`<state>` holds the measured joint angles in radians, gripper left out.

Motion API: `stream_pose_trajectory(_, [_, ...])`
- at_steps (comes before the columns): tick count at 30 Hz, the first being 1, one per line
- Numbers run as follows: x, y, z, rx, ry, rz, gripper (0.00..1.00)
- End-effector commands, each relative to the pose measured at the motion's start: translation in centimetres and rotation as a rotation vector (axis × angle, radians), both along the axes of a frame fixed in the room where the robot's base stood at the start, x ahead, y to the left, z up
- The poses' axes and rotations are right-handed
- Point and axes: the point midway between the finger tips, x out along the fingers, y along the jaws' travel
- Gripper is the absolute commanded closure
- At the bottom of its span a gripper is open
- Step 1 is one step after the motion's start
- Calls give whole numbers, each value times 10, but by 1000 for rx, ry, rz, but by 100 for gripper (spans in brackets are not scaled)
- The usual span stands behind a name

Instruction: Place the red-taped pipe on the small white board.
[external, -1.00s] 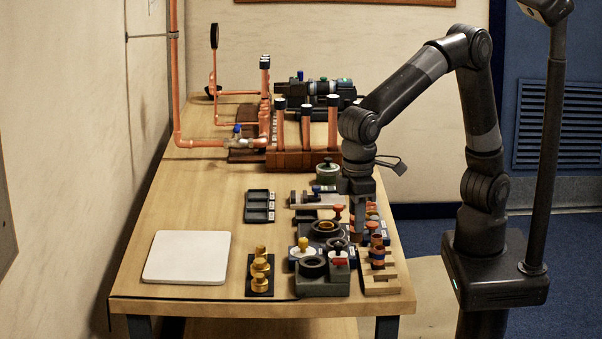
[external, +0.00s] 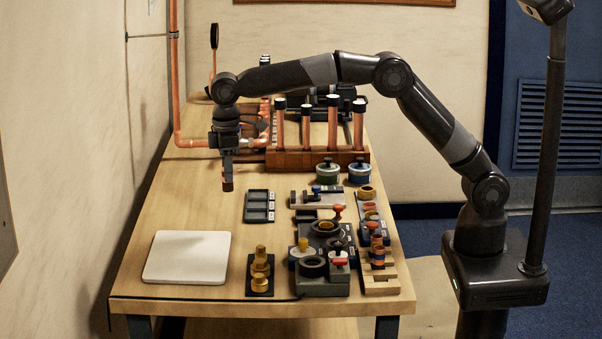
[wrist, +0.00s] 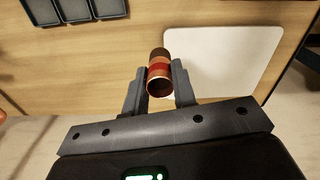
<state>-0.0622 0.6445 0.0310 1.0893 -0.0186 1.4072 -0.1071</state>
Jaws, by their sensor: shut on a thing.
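My gripper (external: 227,172) is shut on a short copper pipe with a red tape band, the red-taped pipe (external: 227,184). In the wrist view the red-taped pipe (wrist: 159,72) sits between the two fingers (wrist: 159,88), its open end facing the camera. The gripper holds it above the table, beyond the small white board. The small white board (external: 187,257) lies flat and bare at the table's near left. In the wrist view the white board (wrist: 225,60) shows just beyond the pipe and to its right.
A dark three-compartment tray (external: 259,206) lies right of the board. Brass fittings on a dark base (external: 260,285) stand near the front. Several fixtures crowd the right side (external: 325,262). A copper manifold (external: 317,159) stands behind. The table left of the tray is clear.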

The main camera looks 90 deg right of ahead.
Motion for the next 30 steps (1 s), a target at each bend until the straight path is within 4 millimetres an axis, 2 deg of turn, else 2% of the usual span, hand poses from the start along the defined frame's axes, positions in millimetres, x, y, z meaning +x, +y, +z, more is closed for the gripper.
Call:
stream_pose_trajectory(9, [22, 64, -41, 0, 2, 5, 98])
stream_pose_trajectory(15, [34, 97, -62, 0, 1, 3, 98])
stream_pose_trajectory(22, [37, 106, -73, 0, 1, 0, 98])
stream_pose_trajectory(30, [36, 106, -107, 0, 2, 0, 98])
